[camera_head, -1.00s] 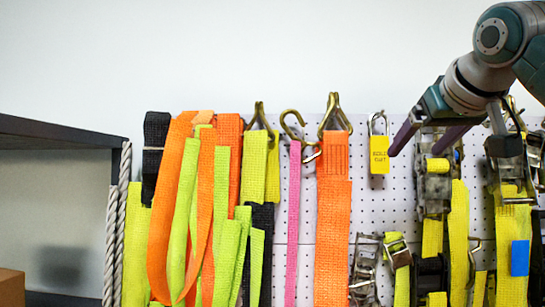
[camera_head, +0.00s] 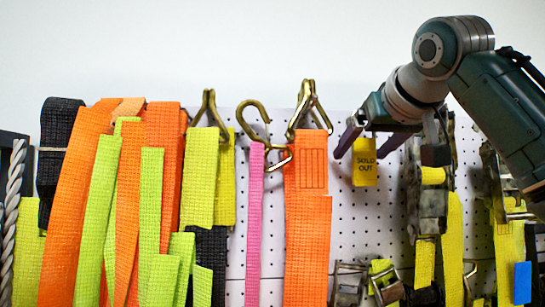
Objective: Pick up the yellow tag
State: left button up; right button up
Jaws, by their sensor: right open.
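My right gripper (camera_head: 360,154) comes in from the upper right. Its two dark purple fingers are apart, one at each side of the tag in the picture, with nothing held. The gripper body covers the tag's top and its hanger. I cannot tell how far the fingers are from the tag in depth. My left gripper is not in view.
Orange, lime and black straps (camera_head: 75,215) crowd the left. A pink strap (camera_head: 254,225) and a wide orange strap (camera_head: 307,235) with metal hooks hang left of the tag. A metal ratchet buckle (camera_head: 428,200) hangs close on the right. Bare pegboard (camera_head: 352,220) shows below the tag.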

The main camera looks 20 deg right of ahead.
jog(key=shift+w+f, duration=0.1)
jog(key=shift+w, duration=0.05)
grip_shut()
dwell(0.6)
